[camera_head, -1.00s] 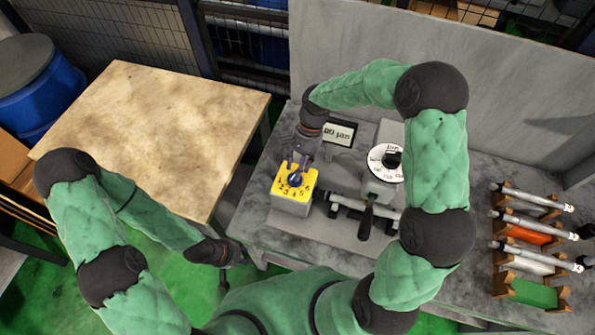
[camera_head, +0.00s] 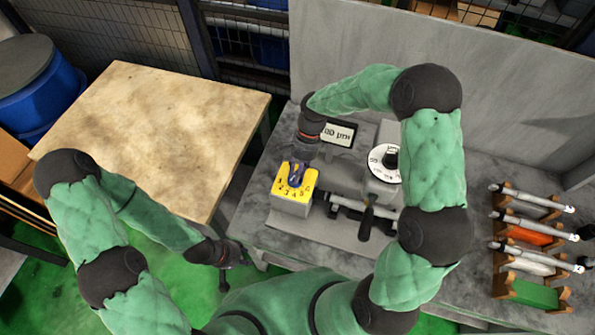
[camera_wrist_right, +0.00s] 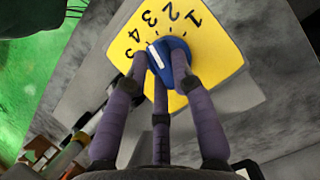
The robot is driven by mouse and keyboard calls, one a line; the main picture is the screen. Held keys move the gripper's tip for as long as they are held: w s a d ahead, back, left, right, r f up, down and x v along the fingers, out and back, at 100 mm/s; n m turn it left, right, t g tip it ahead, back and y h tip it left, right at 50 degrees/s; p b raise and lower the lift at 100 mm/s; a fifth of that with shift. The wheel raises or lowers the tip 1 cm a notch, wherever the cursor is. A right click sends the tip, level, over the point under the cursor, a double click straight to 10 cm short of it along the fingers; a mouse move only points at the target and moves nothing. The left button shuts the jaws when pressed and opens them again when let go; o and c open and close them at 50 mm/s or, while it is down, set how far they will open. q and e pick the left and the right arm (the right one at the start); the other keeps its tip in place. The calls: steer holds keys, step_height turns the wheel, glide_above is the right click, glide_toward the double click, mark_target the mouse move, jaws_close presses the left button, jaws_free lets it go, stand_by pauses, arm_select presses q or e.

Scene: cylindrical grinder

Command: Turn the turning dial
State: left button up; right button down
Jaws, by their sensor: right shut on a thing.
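The turning dial (camera_head: 296,174) is a blue knob with a white pointer line on a yellow numbered block (camera_head: 291,196). In the right wrist view the knob (camera_wrist_right: 170,60) sits on the yellow face (camera_wrist_right: 215,60), with its white line directed toward the 3 and 4. My right gripper (camera_wrist_right: 160,65) is shut on the knob, its purple fingers around it; in the head view it reaches down from above. My left gripper (camera_head: 223,268) hangs low between the wooden table and the grinder bench, away from the dial; its fingers are too small to read.
A grey display (camera_head: 339,134) stands behind the block. A white graduated wheel (camera_head: 385,163) and a black-handled lever (camera_head: 367,222) lie to its right. Racks with metal rods (camera_head: 535,235) stand at far right. The wooden table (camera_head: 155,135) at left is bare.

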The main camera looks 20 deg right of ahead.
steer(key=n+p, duration=0.1)
steer(key=n, duration=0.1)
steer(key=shift+w+n+g+h, duration=0.15)
steer(key=shift+n+g+h, duration=0.15)
steer(key=shift+n+h, duration=0.1)
steer(key=shift+w+n+g+h+p, duration=0.1)
steer(key=shift+n+g+h+p, duration=0.3)
steer(key=shift+n, duration=1)
steer(key=c, duration=1)
jaws_free()
steer(key=shift+c, duration=0.2)
steer(key=shift+r, duration=0.1)
steer(key=v, duration=1.1)
steer(key=shift+r, duration=0.4)
steer(key=shift+w+a, duration=0.1)
steer(key=shift+a, duration=0.1)
